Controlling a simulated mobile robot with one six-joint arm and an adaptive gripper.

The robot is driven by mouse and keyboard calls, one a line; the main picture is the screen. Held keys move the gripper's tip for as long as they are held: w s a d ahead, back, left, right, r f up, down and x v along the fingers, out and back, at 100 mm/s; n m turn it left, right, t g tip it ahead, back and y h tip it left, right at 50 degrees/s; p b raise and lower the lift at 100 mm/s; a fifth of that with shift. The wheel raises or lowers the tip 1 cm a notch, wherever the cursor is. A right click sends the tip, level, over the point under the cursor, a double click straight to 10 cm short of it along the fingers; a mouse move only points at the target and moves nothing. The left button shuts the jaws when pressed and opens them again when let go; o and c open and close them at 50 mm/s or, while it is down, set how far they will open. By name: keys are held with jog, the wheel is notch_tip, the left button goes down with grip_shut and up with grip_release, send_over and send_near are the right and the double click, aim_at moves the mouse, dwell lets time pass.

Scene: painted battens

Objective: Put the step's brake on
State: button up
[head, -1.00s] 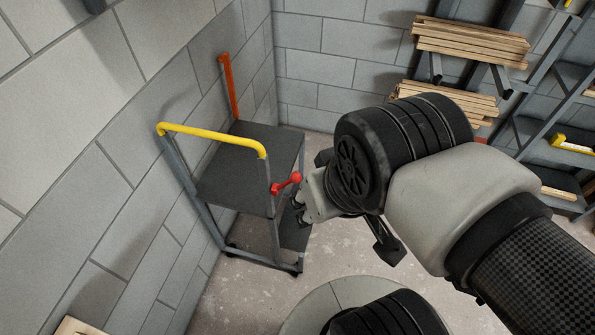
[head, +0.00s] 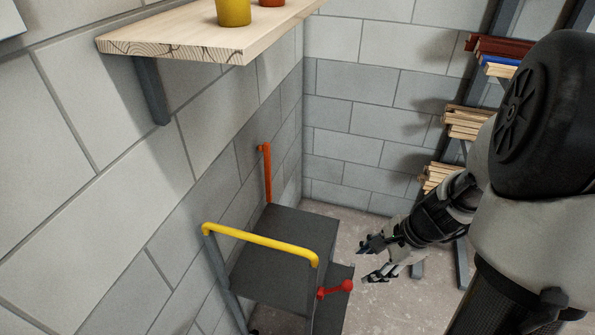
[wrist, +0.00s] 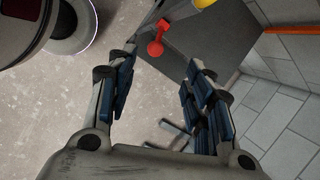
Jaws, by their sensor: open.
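The step (head: 300,231) is a dark grey platform on a grey frame with a yellow handrail (head: 262,242), standing by the left wall. Its red brake lever (head: 335,290) sticks out sideways from the near right corner in the head view. The lever also shows in the wrist view (wrist: 157,39), beyond the fingers near the top. My gripper (head: 370,262) is open and empty, to the right of the lever and apart from it. In the wrist view its two blue-padded fingers (wrist: 160,85) are spread wide with nothing between them. The step's lower part is mostly hidden or out of frame.
An orange upright bar (head: 266,173) stands behind the step against the wall. A wooden shelf (head: 190,42) with a yellow pot (head: 233,12) juts from the left wall above. Racks of battens (head: 470,122) stand at the right. Bare floor lies right of the step.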

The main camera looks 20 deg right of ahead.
aim_at(343, 287)
jog(key=w+a+f+m+b, duration=0.1)
jog(key=f+b, duration=0.1)
jog(key=f, duration=0.4)
jog(key=w+a+f+m+b, duration=0.1)
jog(key=f+b, duration=0.2)
jog(key=f, duration=0.3)
jog(key=w+a+f+m+b, duration=0.1)
jog(key=w+f+b, duration=0.1)
jog(key=f, duration=0.4)
jog(key=shift+a+f+b, duration=0.25)
jog(key=shift+f+b, duration=0.05)
jog(key=shift+b, duration=0.25)
grip_shut()
